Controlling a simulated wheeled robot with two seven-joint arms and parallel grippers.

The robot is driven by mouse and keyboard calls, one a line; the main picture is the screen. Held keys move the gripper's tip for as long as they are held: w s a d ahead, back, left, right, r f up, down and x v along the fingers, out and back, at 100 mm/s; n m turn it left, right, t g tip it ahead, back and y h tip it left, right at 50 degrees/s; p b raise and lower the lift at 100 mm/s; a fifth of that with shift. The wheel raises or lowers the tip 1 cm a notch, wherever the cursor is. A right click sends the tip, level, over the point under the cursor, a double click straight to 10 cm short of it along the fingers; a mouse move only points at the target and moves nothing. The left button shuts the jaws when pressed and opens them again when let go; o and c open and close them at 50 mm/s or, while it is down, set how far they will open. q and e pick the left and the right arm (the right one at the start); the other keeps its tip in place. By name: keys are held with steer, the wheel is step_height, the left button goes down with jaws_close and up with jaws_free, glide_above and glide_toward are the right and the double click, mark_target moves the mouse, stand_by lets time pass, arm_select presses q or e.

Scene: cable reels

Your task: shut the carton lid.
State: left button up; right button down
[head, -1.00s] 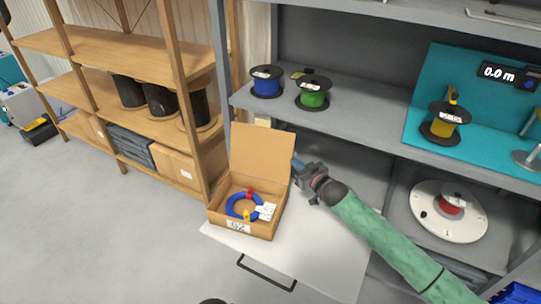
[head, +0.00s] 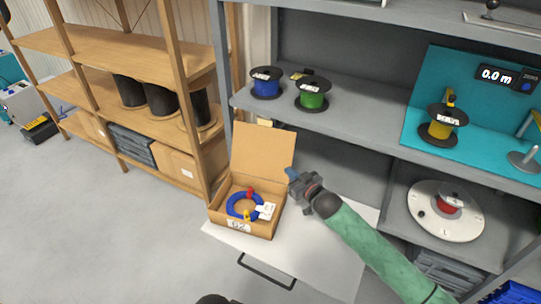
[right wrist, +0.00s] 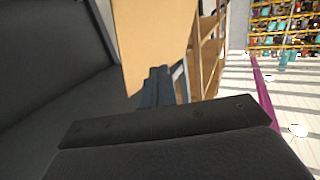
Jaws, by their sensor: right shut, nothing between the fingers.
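An open cardboard carton (head: 232,228) stands on the light grey pull-out shelf. Its lid (head: 262,150) stands up at the back, leaning slightly backward; it also shows in the right wrist view (right wrist: 150,40). Inside the carton lies a blue cable coil (head: 232,205) with red and yellow ties and a white tag. My right gripper (head: 290,174) is shut and empty, its blue fingertips at the right edge of the lid. The fingertips also show in the right wrist view (right wrist: 158,85), close to the lid; I cannot tell whether they touch.
The pull-out shelf (head: 320,250) is clear right of the carton. Above it, a grey shelf (head: 365,115) bears a blue reel (head: 266,82) and a green reel (head: 312,93). A wooden rack (head: 110,55) stands at the left. A round white turntable (head: 430,222) is at the right.

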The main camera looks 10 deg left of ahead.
steer(key=shift+s, duration=0.1)
steer(key=shift+s+a+p, duration=0.25)
steer(key=shift+s+p, duration=0.1)
steer(key=shift+s, duration=0.45)
steer(key=shift+s+a+p, duration=0.3)
steer(key=shift+s, duration=0.5)
steer(key=shift+s+a+p, duration=0.25)
steer(key=shift+s+p, duration=0.1)
steer(key=shift+s, duration=0.45)
steer(key=f+p+v, duration=0.1)
steer(key=p+v, duration=0.2)
steer(key=v, duration=0.4)
steer(key=shift+s+d+r, duration=0.3)
steer(key=shift+d+r, duration=0.05)
steer(key=shift+r, duration=0.15)
